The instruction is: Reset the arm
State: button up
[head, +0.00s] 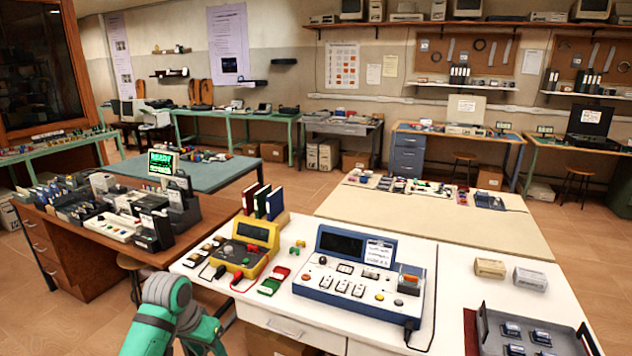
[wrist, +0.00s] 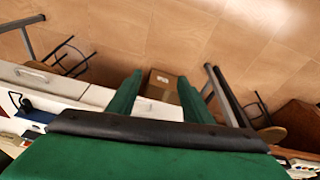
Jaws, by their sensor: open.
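My green and grey arm (head: 165,315) shows at the bottom left of the head view, in front of the white table's near left corner. The fingers of my gripper do not show clearly there. In the wrist view, the two green fingers of my gripper (wrist: 156,80) are spread apart with nothing held between them. Beyond the fingers lie the tiled floor and a cardboard box (wrist: 163,78). No task object other than my own arm is named.
The white table (head: 466,318) close by holds a yellow console (head: 240,255), a blue-and-white console (head: 355,283), small boxes and a dark tray (head: 482,330). A cluttered brown desk (head: 95,255) stands left. Tiled floor (wrist: 240,45) is open beyond the fingers.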

jog(key=w+d+f+t+h, duration=0.2)
jog(key=d+f, duration=0.1)
jog(key=d, duration=0.5)
jog(key=w+d+f+t+h, duration=0.1)
jog(key=w+d+f, duration=0.1)
jog(key=d, duration=0.6)
jog(key=w+d+f+t+h, duration=0.2)
jog(key=d+f, duration=0.1)
jog(key=d, duration=0.5)
jog(key=s+d+f+n+t, duration=0.45)
jog(key=s+d, duration=0.35)
jog(key=d, duration=0.4)
jog(key=s+a+f+n+t+y, duration=0.1)
jog(key=s+f+y, duration=0.15)
jog(key=s, duration=0.95)
jog(key=s+a+f+n+t+y, duration=0.1)
jog(key=s+f+n+y, duration=0.15)
jog(key=s, duration=0.85)
jog(key=s+a+r+m, duration=0.2)
jog(key=s+r, duration=0.3)
jog(key=s, duration=0.4)
jog(key=s+a+r+m+t+y, duration=0.1)
jog(key=s+a+r+m, duration=0.2)
jog(key=s, duration=0.7)
notch_tip(320, 180, up, 2)
jog(key=shift+a+r, duration=0.1)
jog(key=shift+a, duration=1.1)
